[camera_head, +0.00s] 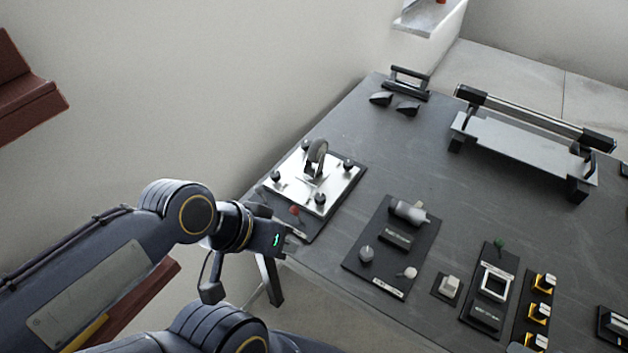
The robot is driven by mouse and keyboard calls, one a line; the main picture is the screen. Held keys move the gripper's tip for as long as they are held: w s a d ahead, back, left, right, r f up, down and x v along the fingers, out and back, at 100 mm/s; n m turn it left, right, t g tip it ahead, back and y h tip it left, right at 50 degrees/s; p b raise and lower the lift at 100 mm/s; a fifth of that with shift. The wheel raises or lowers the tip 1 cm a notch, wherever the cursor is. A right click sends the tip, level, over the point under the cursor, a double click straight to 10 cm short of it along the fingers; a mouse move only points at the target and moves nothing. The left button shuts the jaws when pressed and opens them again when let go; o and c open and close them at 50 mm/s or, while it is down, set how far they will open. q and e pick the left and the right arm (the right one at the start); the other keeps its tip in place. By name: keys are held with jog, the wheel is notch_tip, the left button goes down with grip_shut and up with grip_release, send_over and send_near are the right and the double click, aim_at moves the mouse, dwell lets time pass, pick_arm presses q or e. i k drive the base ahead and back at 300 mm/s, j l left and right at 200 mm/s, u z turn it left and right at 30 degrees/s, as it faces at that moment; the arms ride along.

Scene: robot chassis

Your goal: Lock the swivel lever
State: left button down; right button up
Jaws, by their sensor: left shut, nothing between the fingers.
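A wheel (317,153) stands upright in a bracket on a shiny metal plate (330,187) with several black knobs, on a dark base board at the left edge of the dark table. A small lever with a red tip (295,210) sits at the board's near edge; I take it to be the swivel lever, but its exact position is too small to tell. My left gripper (298,232) is shut and empty, just below and very close to the red tip. I cannot tell whether they touch. My right gripper is not in view.
A dark panel with knobs (388,272) lies right of the plate, with switch boxes (492,285) and yellow-black switches (540,312) farther right. A rail fixture (520,145) and a black handle (408,80) are at the back. The middle of the table is clear.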

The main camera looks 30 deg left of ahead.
aim_at(258, 190)
jog(key=u, duration=1.5)
jog(key=i+j+u, duration=0.1)
jog(key=j+u, duration=0.2)
jog(key=i+j+u, duration=0.3)
jog(key=j, duration=0.15)
jog(key=k, duration=0.1)
